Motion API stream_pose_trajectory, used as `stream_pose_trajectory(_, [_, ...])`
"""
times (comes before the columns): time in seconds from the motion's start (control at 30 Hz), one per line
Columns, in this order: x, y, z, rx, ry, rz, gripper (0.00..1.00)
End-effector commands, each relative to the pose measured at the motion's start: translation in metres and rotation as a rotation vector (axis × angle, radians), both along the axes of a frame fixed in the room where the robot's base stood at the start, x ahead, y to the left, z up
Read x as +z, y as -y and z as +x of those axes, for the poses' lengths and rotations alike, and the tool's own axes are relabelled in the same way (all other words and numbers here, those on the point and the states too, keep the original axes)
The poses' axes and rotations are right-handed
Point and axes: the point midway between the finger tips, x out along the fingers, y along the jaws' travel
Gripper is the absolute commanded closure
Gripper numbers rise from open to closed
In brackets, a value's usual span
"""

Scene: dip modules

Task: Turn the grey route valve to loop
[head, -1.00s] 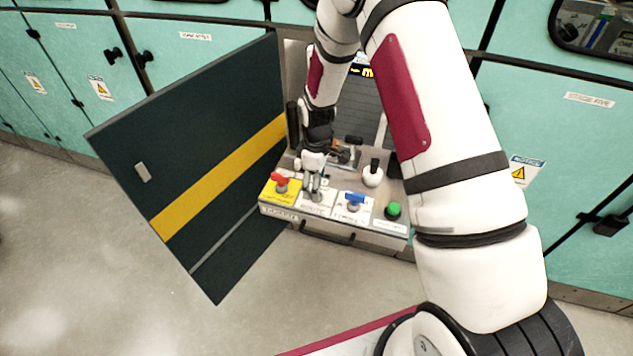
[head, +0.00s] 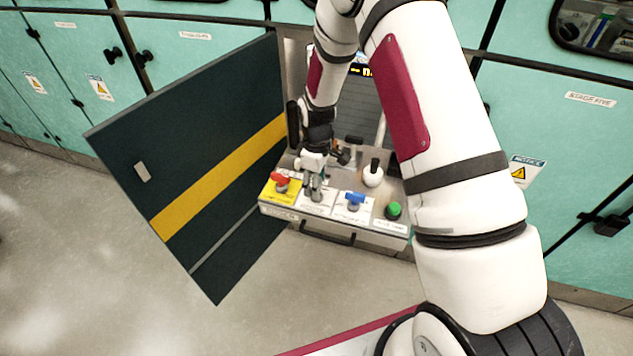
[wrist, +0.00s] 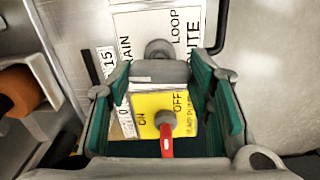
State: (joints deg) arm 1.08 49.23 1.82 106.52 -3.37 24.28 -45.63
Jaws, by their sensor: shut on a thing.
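The grey route valve (wrist: 158,48) stands on a white label reading DRAIN, LOOP and ROUTE in the wrist view. Its grey handle lies crosswise between my teal finger pads. My gripper (wrist: 161,74) is shut on this handle. In the head view my gripper (head: 314,184) points down over the front of the panel, and the valve (head: 316,197) shows just below the fingers. The fingers hide part of it, so I cannot tell the handle's exact angle against the label.
A red-handled valve (head: 281,180) on a yellow ON/OFF label sits close left of my gripper. A blue-handled valve (head: 355,198), a green button (head: 393,209) and a white knob with a black top (head: 373,174) are to the right. An open dark door (head: 200,150) stands at left.

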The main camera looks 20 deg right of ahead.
Motion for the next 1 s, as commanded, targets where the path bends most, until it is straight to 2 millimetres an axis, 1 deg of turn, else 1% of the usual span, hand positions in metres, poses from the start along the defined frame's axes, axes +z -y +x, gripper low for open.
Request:
stream_pose_trajectory(0.27, [-0.0011, 0.0001, -0.0001, -0.218, -0.001, -0.001, 0.81])
stream_pose_trajectory(1.0, [-0.0008, -0.0003, -0.0003, -0.920, 0.000, -0.001, 0.81])
